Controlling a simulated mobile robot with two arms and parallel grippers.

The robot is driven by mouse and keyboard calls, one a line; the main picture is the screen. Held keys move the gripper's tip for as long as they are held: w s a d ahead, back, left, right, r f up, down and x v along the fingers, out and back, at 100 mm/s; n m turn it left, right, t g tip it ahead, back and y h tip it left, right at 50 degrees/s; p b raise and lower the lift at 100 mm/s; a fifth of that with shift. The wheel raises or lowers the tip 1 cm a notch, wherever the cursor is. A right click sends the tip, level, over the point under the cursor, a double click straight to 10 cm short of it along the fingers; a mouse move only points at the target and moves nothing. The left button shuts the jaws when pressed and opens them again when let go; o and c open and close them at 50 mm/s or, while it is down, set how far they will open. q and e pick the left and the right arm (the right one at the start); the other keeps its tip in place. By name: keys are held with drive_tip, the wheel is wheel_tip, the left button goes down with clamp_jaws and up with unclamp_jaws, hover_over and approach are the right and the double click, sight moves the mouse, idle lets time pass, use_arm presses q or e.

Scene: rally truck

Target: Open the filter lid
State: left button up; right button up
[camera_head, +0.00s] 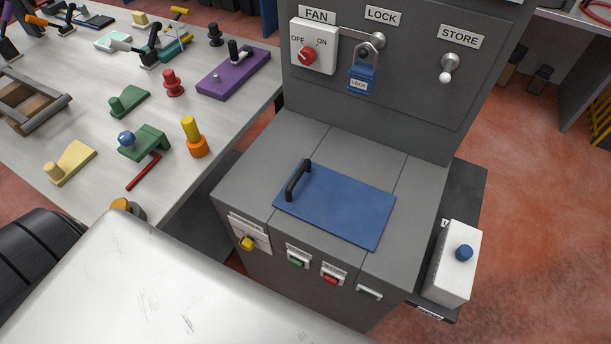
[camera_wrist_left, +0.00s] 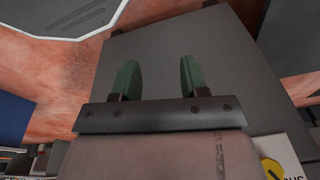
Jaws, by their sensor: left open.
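A blue lid (camera_head: 335,205) lies flat and closed on top of the grey cabinet (camera_head: 250,175). A black bar handle (camera_head: 297,180) stands on the lid's left side. My left gripper (camera_wrist_left: 157,72) shows only in the left wrist view. Its two green fingers are apart, with nothing between them. A plain grey panel (camera_wrist_left: 205,55) lies beyond the fingers, and the lid's handle cannot be made out in that view. My right gripper is not in view.
The cabinet's upright panel carries a red fan switch (camera_head: 307,56), a blue padlock (camera_head: 361,80) and a store knob (camera_head: 449,68). A yellow knob (camera_head: 247,243) and buttons line its front. A white box (camera_head: 452,265) stands at right. A cluttered workbench (camera_head: 80,120) is at left.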

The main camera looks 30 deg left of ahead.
use_arm(q)
drive_tip(key=w+d+r+m+t+b, duration=0.1)
drive_tip(key=w+r+t, duration=0.2)
drive_tip(key=w+r, duration=0.8)
drive_tip(key=w+d+r+m+t, duration=0.1)
drive_tip(key=w+r+t, duration=0.45)
drive_tip(key=r, duration=0.85)
drive_tip(key=w+r+m+t+b, duration=0.1)
drive_tip(key=w+r+t, duration=0.1)
drive_tip(key=w+r, duration=1)
drive_tip(key=w+d+r+m+t+h, duration=0.25)
drive_tip(key=r+t, duration=0.25)
drive_tip(key=r, duration=0.7)
drive_tip(key=w+d+r+m+t+h, duration=0.1)
drive_tip(key=w+d+r+m+h, duration=0.1)
drive_tip(key=d+r+m+h, duration=0.55)
drive_tip(key=m+g+y, duration=0.8)
drive_tip(key=m+g, duration=1.1)
drive_tip(key=m, duration=0.2)
approach(297, 173)
drive_tip(key=f, duration=0.3)
drive_tip(key=d+f+p, duration=0.1)
drive_tip(key=f, duration=0.2)
drive_tip(key=f+p, duration=0.1)
drive_tip(key=f, duration=0.2)
drive_tip(key=shift+s+d, duration=0.2)
drive_tip(key=shift+d, duration=0.15)
